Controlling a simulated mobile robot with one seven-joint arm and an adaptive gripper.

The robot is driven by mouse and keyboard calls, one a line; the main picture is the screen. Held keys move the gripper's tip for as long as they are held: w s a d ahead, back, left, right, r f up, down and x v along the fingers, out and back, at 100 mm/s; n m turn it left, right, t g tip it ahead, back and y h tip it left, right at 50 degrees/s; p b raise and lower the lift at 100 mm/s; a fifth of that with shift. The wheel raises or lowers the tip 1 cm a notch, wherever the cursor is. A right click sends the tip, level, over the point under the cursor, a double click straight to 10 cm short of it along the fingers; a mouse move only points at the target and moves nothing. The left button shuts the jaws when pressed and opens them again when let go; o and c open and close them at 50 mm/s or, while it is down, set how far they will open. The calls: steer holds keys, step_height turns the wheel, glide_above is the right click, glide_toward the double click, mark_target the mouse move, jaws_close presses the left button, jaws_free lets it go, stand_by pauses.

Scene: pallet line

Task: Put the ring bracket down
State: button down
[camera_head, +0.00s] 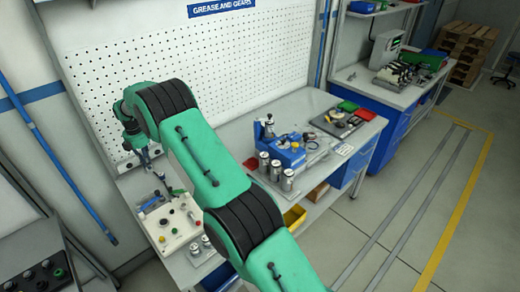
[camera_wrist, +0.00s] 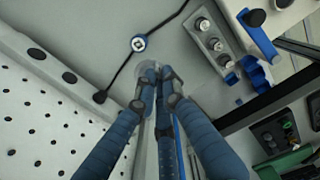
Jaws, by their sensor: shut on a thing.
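My gripper (camera_head: 146,160) is at the left end of the workbench (camera_head: 232,135), close to the pegboard and above the bench top. In the wrist view my gripper (camera_wrist: 158,78) points down at the pale bench top, its blue fingers drawn together at the tips. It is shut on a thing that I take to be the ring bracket. The fingers hide most of it, and its shape cannot be made out. I cannot tell whether it touches the bench.
A white control box (camera_head: 172,236) with buttons stands just in front of my gripper. The pegboard (camera_head: 200,65) rises behind. Bare bench lies between.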

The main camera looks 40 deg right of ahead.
steer(key=d+p, duration=0.2)
steer(key=d, duration=3)
steer(key=shift+s+d+f+p, duration=0.15)
steer(key=shift+s+d+p, duration=0.15)
steer(key=shift+p, duration=0.1)
steer(key=shift+f, duration=3.1)
steer(key=shift+f, duration=1.85)
steer(key=shift+f, duration=0.2)
